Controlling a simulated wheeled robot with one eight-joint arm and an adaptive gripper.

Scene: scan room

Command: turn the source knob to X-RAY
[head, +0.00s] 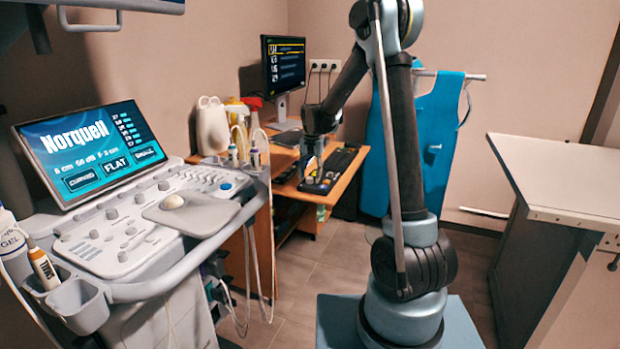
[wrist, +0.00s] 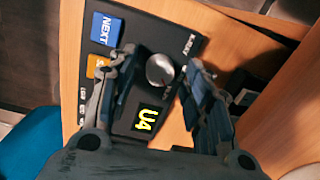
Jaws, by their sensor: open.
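A silver, round source knob (wrist: 160,71) is on a black control panel (wrist: 152,36) in the wrist view. An X-RAY label (wrist: 190,44) is printed on the panel beyond the knob. I cannot tell which way the knob points. My gripper (wrist: 162,64) is open, with one finger on each side of the knob and gaps showing between them. In the head view my gripper (head: 312,165) points down over the panel (head: 340,165) on the wooden desk; the knob is too small to make out there.
The panel also has a blue NEXT button (wrist: 106,29), an orange button (wrist: 97,66) and a small lit display reading U4 (wrist: 147,119). A monitor (head: 284,65) and bottles (head: 212,125) stand on the desk. An ultrasound console (head: 130,215) is at left, a white-topped table (head: 575,175) at right.

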